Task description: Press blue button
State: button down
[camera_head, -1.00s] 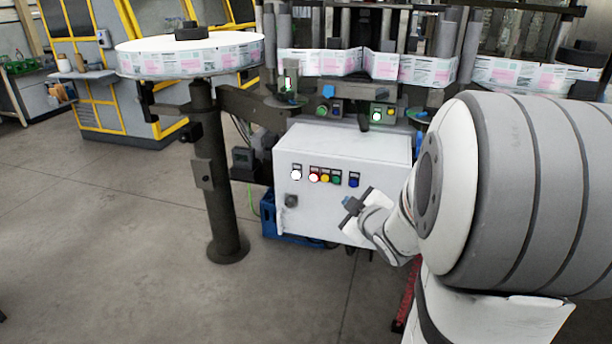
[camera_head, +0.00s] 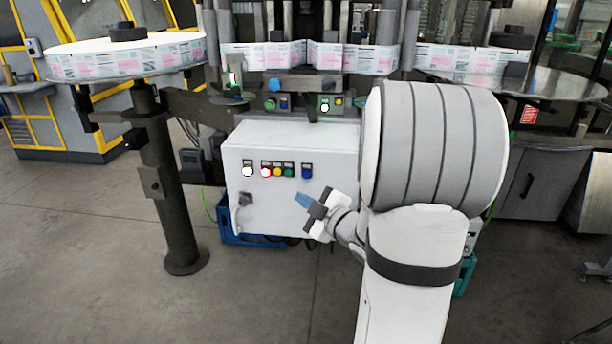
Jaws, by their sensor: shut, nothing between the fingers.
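The blue button (camera_head: 307,171) is at the right end of a row of buttons on the front of a white control box (camera_head: 270,215). My arm hides the right part of the box. The blue button itself is fully visible.
White, red, yellow and green buttons (camera_head: 289,170) sit left of the blue one. A dark rotary switch (camera_head: 245,199) is lower left. A reel table (camera_head: 130,60) on a dark post (camera_head: 170,190) stands left. Blue crate (camera_head: 240,238) is under the box. Floor in front is clear.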

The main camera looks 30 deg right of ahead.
aim_at(306, 175)
jog(key=w+d, duration=0.1)
jog(key=w, duration=0.1)
jog(key=w+d, duration=0.1)
jog(key=w, duration=0.1)
jog(key=w+d, duration=0.2)
dwell(2.1)
jog(key=shift+w+d, duration=0.2)
jog(key=shift+w, duration=0.05)
jog(key=shift+w+d, duration=0.25)
jog(key=shift+w, duration=0.15)
dwell(0.6)
dwell(0.4)
jog(key=shift+s+a+b, duration=0.35)
jog(key=shift+s+a, duration=0.15)
jog(key=shift+s, duration=0.25)
